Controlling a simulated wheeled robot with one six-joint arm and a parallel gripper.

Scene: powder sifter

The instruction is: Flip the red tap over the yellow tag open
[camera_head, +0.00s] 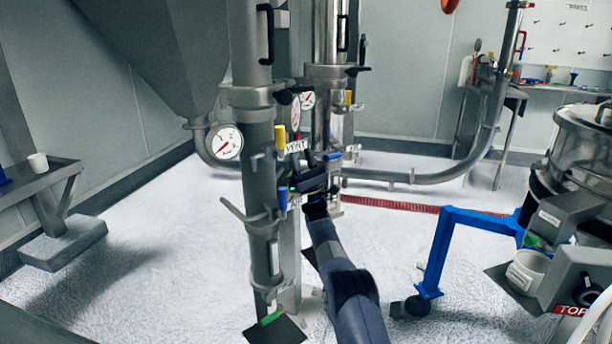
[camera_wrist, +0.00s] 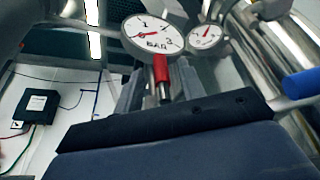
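The red tap (camera_wrist: 161,72) shows in the wrist view as a short red handle with a metal end, just below a round BAR gauge (camera_wrist: 152,36). My gripper (camera_wrist: 158,88) has its two grey fingers on either side of the red handle, with what look like small gaps. In the head view my gripper (camera_head: 308,182) is up among the valves on the front vertical pipe (camera_head: 258,165), and the red tap cannot be made out there. A yellow piece (camera_head: 280,137) sits on that pipe, above a white VENT label (camera_head: 296,146). I cannot tell whether it is the yellow tag.
Blue handles (camera_head: 282,198) and grey levers stand close around my gripper; a blue handle (camera_wrist: 303,82) is at the right in the wrist view. A second gauge (camera_wrist: 206,37) is near. A blue frame (camera_head: 450,235) and a steel machine (camera_head: 575,150) stand right. Floor at left is mostly clear.

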